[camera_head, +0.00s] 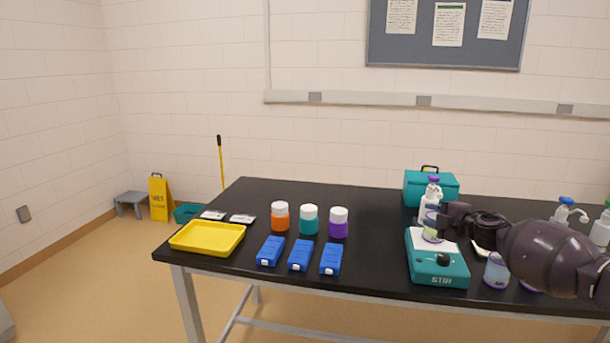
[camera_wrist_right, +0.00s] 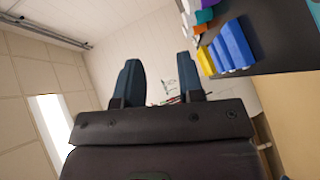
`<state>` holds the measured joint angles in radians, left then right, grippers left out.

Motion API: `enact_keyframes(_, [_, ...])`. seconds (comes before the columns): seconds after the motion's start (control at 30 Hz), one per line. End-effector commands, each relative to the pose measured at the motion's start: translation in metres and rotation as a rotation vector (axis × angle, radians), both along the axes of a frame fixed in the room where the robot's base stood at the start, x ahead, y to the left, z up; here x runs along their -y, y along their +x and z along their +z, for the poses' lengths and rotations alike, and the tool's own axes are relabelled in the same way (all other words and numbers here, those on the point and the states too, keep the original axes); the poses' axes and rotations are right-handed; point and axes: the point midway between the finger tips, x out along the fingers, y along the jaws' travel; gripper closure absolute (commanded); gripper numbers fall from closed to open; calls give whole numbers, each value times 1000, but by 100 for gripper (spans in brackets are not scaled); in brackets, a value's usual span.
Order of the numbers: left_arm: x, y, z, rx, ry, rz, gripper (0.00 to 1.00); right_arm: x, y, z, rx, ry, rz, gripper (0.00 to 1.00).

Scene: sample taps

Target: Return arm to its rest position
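My right arm comes in from the right edge in the head view. Its gripper (camera_head: 450,221) is above the back right part of the teal stirrer, close to the beaker (camera_head: 432,229) that stands on the stirrer's white plate. I cannot tell from the head view whether the gripper touches the beaker. In the right wrist view the two dark fingers (camera_wrist_right: 161,77) are spread apart with nothing held between them. My left gripper is in neither view.
The stirrer (camera_head: 438,272) stands near the black table's (camera_head: 375,262) front edge. A pump bottle (camera_head: 428,196) and teal case (camera_head: 431,186) stand behind. Blue meters (camera_head: 300,255), jars (camera_head: 309,220) and a yellow tray (camera_head: 207,238) are left.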

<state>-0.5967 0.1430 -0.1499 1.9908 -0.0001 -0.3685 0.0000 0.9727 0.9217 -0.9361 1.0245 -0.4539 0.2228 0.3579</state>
Motion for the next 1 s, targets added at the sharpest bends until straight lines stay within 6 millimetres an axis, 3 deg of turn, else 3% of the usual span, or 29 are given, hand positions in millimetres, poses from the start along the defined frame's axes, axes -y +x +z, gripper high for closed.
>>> enact_keyframes(0.03, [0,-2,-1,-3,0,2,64,-31,-11,-21,-3,54,10,65])
enact_keyframes(0.2, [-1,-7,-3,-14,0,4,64,-99,-52,-66,-27,219,-15,65])
enact_keyframes(0.4, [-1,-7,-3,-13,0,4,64,-146,-108,-108,-103,403,-80,65])
enact_keyframes(0.67, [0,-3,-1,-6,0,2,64,-168,-185,-148,-229,630,-201,65])
enact_keyframes(1.0, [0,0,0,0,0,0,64,-150,-286,-190,-380,906,-408,65])
